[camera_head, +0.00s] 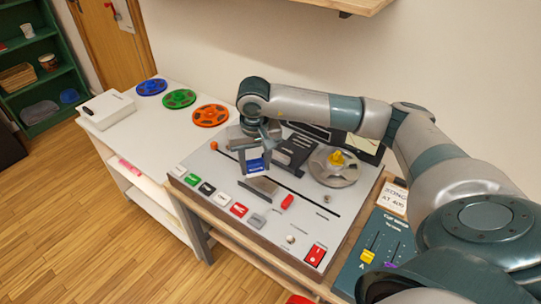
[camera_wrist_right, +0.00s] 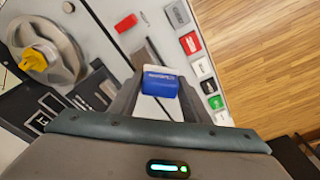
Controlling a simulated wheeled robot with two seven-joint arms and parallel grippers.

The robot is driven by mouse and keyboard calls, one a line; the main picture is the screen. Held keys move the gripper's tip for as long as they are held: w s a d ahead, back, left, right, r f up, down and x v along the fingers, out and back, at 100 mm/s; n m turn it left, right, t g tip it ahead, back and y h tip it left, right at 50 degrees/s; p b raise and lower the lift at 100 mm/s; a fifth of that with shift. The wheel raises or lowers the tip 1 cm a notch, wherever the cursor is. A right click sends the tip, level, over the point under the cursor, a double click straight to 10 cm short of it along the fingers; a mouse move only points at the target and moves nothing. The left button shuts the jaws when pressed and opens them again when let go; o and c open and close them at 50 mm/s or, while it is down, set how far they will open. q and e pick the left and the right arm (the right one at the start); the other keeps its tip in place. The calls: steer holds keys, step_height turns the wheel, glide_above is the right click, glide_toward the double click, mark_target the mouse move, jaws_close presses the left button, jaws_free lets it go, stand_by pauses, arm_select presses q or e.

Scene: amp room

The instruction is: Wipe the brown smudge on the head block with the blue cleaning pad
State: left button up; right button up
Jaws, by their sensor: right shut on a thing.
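My right gripper (camera_head: 256,162) is shut on the blue cleaning pad (camera_head: 257,165). It holds the pad, pointing down, over the middle of the tape machine's pale top panel. In the right wrist view the pad (camera_wrist_right: 160,86) sits between the two fingertips, its blue side towards the camera and a white part beyond. A dark block (camera_head: 293,153) stands just right of the gripper and may be the head block. I cannot make out the brown smudge; the gripper and pad may hide it. My left gripper is not in view.
A metal reel with a yellow hub (camera_head: 337,166) is right of the dark block. A grey plate (camera_head: 260,187), a red knob (camera_head: 287,202) and a row of coloured buttons (camera_head: 207,188) lie nearer the front. Coloured reels (camera_head: 179,99) lie on the white table at left.

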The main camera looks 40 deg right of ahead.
steer(key=w+d+f+m, duration=0.1)
steer(key=d+f, duration=0.1)
steer(key=d, duration=0.4)
steer(key=shift+w+d+f, duration=0.2)
steer(key=shift+w, duration=0.05)
steer(key=shift+f, duration=0.15)
